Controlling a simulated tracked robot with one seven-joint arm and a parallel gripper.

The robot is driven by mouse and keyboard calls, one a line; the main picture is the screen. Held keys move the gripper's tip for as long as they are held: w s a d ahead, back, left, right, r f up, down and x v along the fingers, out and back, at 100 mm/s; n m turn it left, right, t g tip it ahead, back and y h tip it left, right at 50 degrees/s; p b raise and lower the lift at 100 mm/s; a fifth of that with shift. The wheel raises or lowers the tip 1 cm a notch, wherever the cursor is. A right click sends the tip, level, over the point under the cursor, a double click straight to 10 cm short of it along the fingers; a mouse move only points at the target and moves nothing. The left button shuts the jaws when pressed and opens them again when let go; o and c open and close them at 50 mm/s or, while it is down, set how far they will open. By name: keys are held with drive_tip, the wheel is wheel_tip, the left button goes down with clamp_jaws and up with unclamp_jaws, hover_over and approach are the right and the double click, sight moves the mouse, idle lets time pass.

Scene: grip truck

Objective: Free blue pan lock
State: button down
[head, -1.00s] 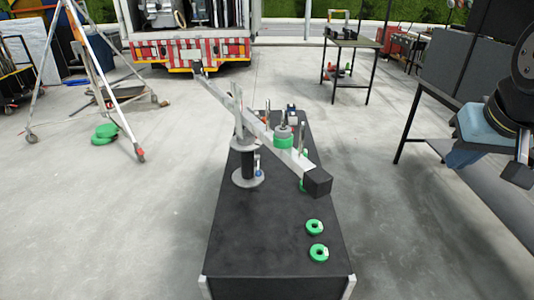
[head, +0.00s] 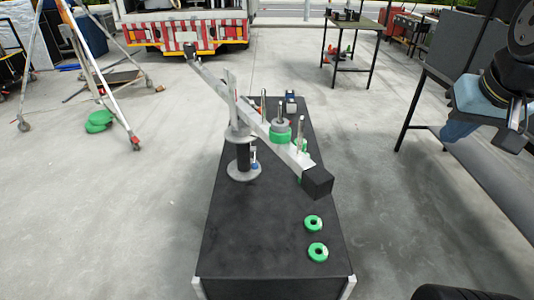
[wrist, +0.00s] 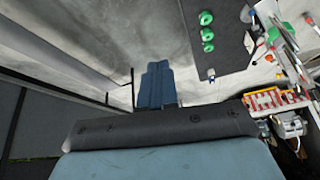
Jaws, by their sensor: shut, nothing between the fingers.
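A small blue and white part (head: 254,163), which looks like the blue pan lock, sits low beside the dark column of the pivot stand (head: 243,172) in the head view. It is too small to tell its setting. The stand carries a long tilted grey beam (head: 215,82) with a black block at each end. My gripper (head: 460,152) is at the right of the head view, off the table's right side and well apart from the lock. Its blue fingers also show in the wrist view (wrist: 155,85), shut and empty.
The black table (head: 240,240) bears two green rings (head: 313,222) at the front right. A tripod (head: 95,75) stands at left. Bare floor (head: 400,215) lies between my arm and the table.

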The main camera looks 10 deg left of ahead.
drive_tip(key=w+a+f+g+y, duration=0.1)
drive_tip(key=w+a+f+y, duration=0.1)
drive_tip(key=w+a+f, duration=0.55)
drive_tip(key=w+a+f+g+y, duration=0.1)
drive_tip(key=w+a+f+y, duration=0.1)
drive_tip(key=w+a, duration=0.95)
drive_tip(key=w+a+f+m, duration=0.1)
drive_tip(key=w+a+f, duration=0.3)
drive_tip(key=a+f, duration=0.4)
drive_tip(key=w+a+f+g+y, duration=0.1)
drive_tip(key=w+a+f, duration=0.4)
drive_tip(key=f, duration=0.8)
drive_tip(key=w+a+f+m+g+y, duration=0.1)
drive_tip(key=w+a+f, duration=0.4)
drive_tip(key=a+f, duration=0.5)
drive_tip(key=shift+a+f+m, duration=0.3)
drive_tip(key=shift+a+f, duration=0.05)
drive_tip(key=shift+a, duration=0.15)
drive_tip(key=shift+w+d, duration=0.1)
